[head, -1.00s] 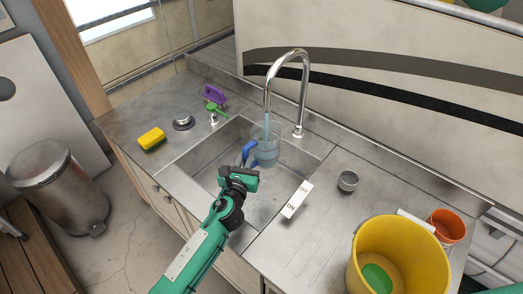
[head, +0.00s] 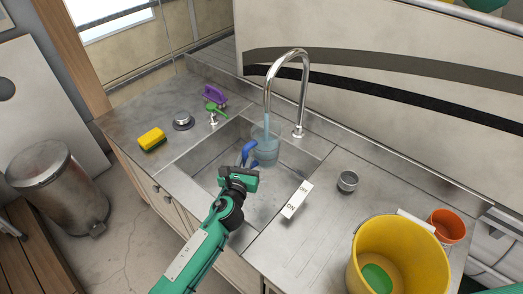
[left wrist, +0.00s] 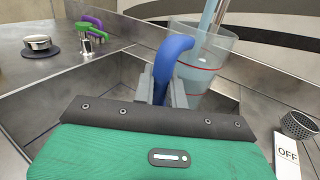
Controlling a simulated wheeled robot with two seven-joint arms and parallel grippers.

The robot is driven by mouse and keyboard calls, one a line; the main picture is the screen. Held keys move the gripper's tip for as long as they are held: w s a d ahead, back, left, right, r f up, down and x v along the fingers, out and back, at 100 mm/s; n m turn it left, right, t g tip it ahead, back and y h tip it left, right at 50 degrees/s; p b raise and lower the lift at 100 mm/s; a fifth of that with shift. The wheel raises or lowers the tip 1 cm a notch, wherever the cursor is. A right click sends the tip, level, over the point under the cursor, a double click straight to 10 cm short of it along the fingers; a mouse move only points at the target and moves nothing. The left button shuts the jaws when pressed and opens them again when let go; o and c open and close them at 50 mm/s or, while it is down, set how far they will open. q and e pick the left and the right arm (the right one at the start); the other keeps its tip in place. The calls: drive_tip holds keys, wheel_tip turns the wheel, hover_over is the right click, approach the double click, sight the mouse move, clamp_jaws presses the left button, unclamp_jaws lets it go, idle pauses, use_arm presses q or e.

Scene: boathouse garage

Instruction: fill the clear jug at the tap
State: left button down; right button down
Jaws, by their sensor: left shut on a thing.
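The clear jug (head: 266,152) with a blue handle (head: 249,151) is in the sink basin (head: 210,172), under the spout of the chrome tap (head: 304,95). A pale blue stream (head: 267,118) runs from the spout into it. Bluish water shows inside; its exact level is hard to read. My left gripper (head: 246,166) is shut on the jug's handle. In the left wrist view the handle (left wrist: 172,62) stands between the fingers, and the jug (left wrist: 205,75) looks upright with red lines on its wall. An ON/OFF plate (head: 297,200) lies at the basin's right edge. My right gripper is not in view.
A small metal cup (head: 347,181), a yellow bucket (head: 405,240) and an orange cup (head: 448,226) are on the right.

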use_arm(q)
drive_tip(key=shift+r, duration=0.1)
drive_tip(key=s+a+p, duration=0.1)
drive_tip(key=s+a, duration=0.6)
drive_tip(key=a, duration=0.1)
drive_tip(key=shift+s+p, duration=0.2)
drive_tip(key=shift+p, duration=0.2)
drive_tip(key=s+a+r+p, duration=0.2)
drive_tip(key=s+a+r, duration=0.1)
drive_tip(key=s+a, duration=0.1)
drive_tip(key=shift+a+p, duration=0.3)
drive_tip(key=shift+p, duration=0.05)
